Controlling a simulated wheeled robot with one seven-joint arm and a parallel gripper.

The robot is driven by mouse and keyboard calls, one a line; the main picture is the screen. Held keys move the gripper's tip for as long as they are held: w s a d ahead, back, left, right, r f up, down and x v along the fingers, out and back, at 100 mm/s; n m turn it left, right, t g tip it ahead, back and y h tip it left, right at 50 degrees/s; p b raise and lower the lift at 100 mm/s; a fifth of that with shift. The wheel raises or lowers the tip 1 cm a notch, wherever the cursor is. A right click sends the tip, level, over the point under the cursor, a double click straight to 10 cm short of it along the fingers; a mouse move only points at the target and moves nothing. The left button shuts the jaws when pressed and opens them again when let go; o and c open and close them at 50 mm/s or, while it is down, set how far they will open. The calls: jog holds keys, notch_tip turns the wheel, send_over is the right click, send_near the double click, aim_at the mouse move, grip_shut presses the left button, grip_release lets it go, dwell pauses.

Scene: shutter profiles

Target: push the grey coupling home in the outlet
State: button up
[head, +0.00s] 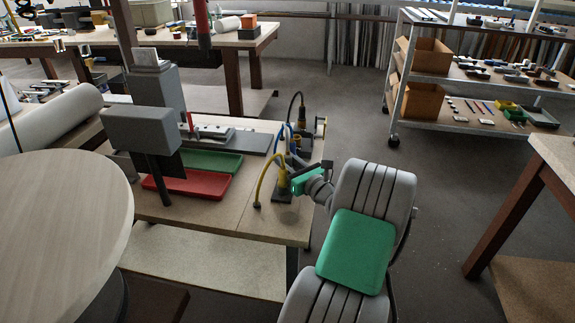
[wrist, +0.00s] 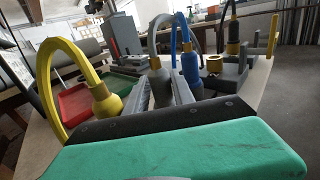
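The grey coupling (wrist: 160,70) has a tan collar and a grey hose (wrist: 160,28) arching up from it. It stands about upright in the wrist view. My gripper (wrist: 162,92) has its two grey fingers close on both sides of the coupling's lower body, with no clear gap. The coupling's lower end and whatever is under it are hidden behind the fingers and my gripper's black and green body. In the head view my gripper (head: 303,182) is at the table's right end, and the grey coupling cannot be made out. A grey block with a brass ring (wrist: 214,63), apparently an outlet, stands farther right.
A yellow coupling (wrist: 105,100) with an arched hose is close on the left. A blue coupling (wrist: 190,70) is close on the right. A black-hosed coupling (wrist: 233,38) stands behind. Red (head: 187,185) and green (head: 213,161) trays lie on the table. The floor to the right is open.

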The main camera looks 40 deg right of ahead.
grip_shut()
dwell(0.6)
